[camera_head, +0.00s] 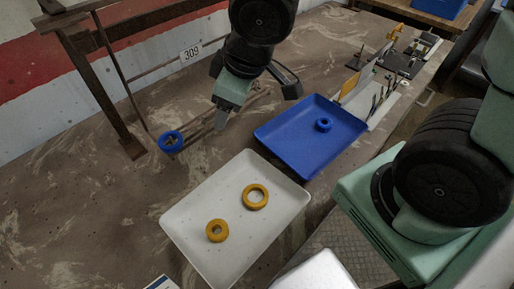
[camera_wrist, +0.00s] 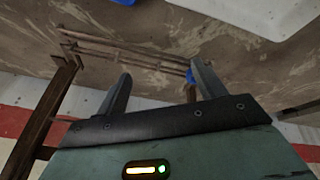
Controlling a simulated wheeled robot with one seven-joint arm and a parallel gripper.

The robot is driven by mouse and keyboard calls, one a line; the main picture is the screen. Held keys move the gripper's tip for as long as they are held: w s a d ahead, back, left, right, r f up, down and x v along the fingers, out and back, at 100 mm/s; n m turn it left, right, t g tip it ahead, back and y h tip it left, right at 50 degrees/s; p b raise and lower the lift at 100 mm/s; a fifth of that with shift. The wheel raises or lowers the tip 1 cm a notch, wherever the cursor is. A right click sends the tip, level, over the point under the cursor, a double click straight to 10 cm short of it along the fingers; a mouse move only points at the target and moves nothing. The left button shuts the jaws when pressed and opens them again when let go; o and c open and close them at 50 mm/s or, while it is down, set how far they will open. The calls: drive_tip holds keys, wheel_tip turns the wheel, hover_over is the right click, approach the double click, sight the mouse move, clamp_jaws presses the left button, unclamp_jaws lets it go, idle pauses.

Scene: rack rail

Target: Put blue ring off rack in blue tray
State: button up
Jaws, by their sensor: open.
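A blue ring (camera_head: 171,142) is at the left end of the rack's thin rails (camera_head: 200,127) in the head view. In the wrist view this ring (camera_wrist: 190,76) shows partly hidden behind the right finger. My gripper (camera_head: 257,107) is open and empty, above and to the right of that ring, apart from it. Both fingers of my gripper (camera_wrist: 161,72) show in the wrist view, spread apart. The blue tray (camera_head: 280,133) lies right of my gripper, with a smaller blue ring (camera_head: 323,125) in it.
A white tray (camera_head: 202,195) in front holds two yellow rings (camera_head: 256,196). A brown rack post (camera_head: 110,95) stands at the left near the wall. Tools and small parts (camera_head: 385,75) lie beyond the blue tray. The bench (camera_head: 75,190) is bare at the left.

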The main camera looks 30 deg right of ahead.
drive_tip(key=shift+o, duration=0.4)
drive_tip(key=s+a+m+g+h, duration=0.1)
drive_tip(key=s+g, duration=0.3)
drive_tip(key=s, duration=0.9)
drive_tip(key=shift+s+a+r, duration=0.35)
drive_tip(key=shift+a+r, duration=0.1)
drive_tip(key=shift+a, duration=0.05)
drive_tip(key=w+r+m+y+p, duration=0.25)
drive_tip(key=w+m, duration=0.65)
drive_tip(key=m, duration=0.5)
drive_tip(key=w+r+m+y+p, duration=0.2)
drive_tip(key=w+r+m+y, duration=0.15)
drive_tip(key=w+m, duration=0.75)
drive_tip(key=a+f, duration=0.3)
drive_tip(key=f, duration=0.1)
drive_tip(key=a+f+m, duration=0.1)
drive_tip(key=a+f, duration=0.2)
drive_tip(key=f, duration=0.2)
drive_tip(key=s+a+f+m, duration=0.1)
drive_tip(key=a+f, duration=0.2)
drive_tip(key=f, duration=0.2)
drive_tip(key=shift+f+h+p, duration=0.15)
drive_tip(key=shift+h+p, duration=0.15)
drive_tip(key=shift+p, duration=0.1)
drive_tip(key=c, duration=1.1)
drive_tip(key=shift+t, duration=0.3)
drive_tip(key=shift+c, duration=0.2)
